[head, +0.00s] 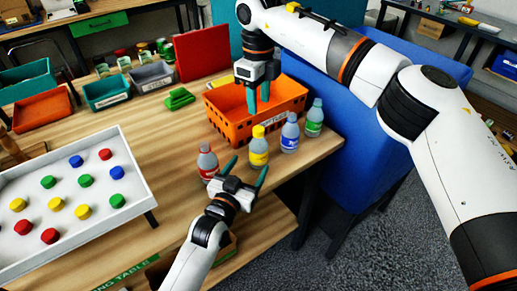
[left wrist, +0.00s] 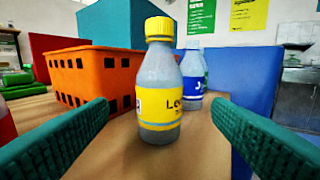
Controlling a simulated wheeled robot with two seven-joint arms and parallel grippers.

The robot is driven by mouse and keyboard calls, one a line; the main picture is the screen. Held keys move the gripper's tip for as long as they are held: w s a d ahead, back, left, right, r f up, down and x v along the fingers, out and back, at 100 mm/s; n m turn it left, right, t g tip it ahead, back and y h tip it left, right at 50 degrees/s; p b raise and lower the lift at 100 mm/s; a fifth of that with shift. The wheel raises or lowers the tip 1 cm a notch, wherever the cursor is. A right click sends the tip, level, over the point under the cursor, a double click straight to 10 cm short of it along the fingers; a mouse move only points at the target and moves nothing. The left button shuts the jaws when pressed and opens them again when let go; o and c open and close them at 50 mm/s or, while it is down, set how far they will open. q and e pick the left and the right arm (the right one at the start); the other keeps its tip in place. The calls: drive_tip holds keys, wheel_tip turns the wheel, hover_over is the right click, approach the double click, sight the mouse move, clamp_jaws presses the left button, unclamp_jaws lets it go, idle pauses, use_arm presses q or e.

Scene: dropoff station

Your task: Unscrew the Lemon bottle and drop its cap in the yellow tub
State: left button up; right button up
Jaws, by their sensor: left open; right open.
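The Lemon bottle (head: 258,158) stands upright near the table's front edge, with a yellow label and a yellow cap (head: 258,131) on it. In the left wrist view the bottle (left wrist: 160,100) stands straight ahead, its cap (left wrist: 159,28) at the top. My left gripper (head: 246,170) is open and empty, low in front of the bottle. Its two fingers (left wrist: 160,112) show to either side of the bottle, apart from it. I cannot make out a yellow tub.
A red-capped bottle (head: 207,163) stands left of the Lemon bottle; blue (head: 290,135) and green (head: 314,118) ones stand right. The orange crate (head: 228,119) is behind them. A white tray (head: 110,205) with several coloured caps lies left. Bare tabletop lies between tray and bottles.

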sight(261, 147)
use_arm(q)
drive_tip(key=x, duration=0.8)
drive_tip(key=shift+a+f, duration=0.1)
use_arm(e)
drive_tip(key=shift+w+f, duration=0.2)
drive_tip(key=shift+w, duration=0.05)
use_arm(q)
drive_tip(key=shift+w+d, duration=0.25)
drive_tip(key=shift+w, duration=0.25)
use_arm(e)
drive_tip(key=shift+s+r, duration=0.1)
drive_tip(key=shift+s, duration=0.05)
use_arm(q)
drive_tip(key=shift+w, duration=0.2)
